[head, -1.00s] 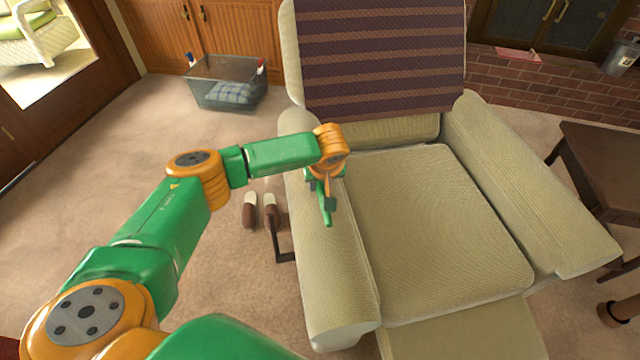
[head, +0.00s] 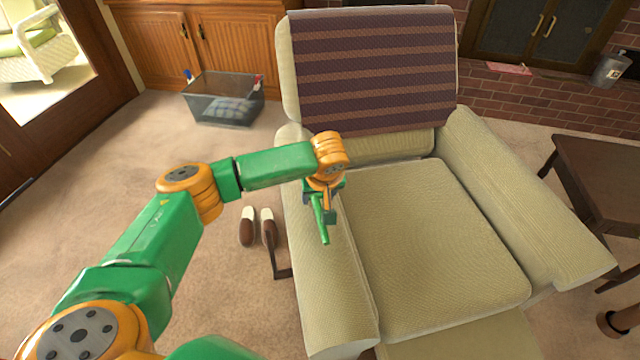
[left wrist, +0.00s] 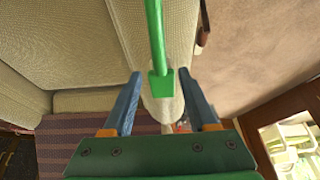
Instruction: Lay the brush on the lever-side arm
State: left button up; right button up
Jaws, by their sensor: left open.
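The green brush (head: 321,222) lies lengthwise over the lever-side arm (head: 340,290) of the beige recliner, the left arm in the head view. The dark lever (head: 279,265) sticks out at that arm's outer side. My left gripper (head: 323,203) is just above this arm, at the brush's far end. In the left wrist view its blue fingers (left wrist: 160,75) are open, one on each side of the brush (left wrist: 155,35), with gaps between. The brush's far end is partly hidden by the gripper in the head view. My right gripper is not in view.
The recliner seat (head: 440,240) is empty, and a striped cloth (head: 375,70) covers its backrest. Brown slippers (head: 247,228) lie on the carpet left of the lever. A clear bin (head: 225,100) stands farther back. A dark side table (head: 590,185) is at the right.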

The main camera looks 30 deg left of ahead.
pick_arm(q)
jog(key=p+v, duration=0.1)
jog(key=v, duration=0.7)
jog(key=shift+r, duration=0.15)
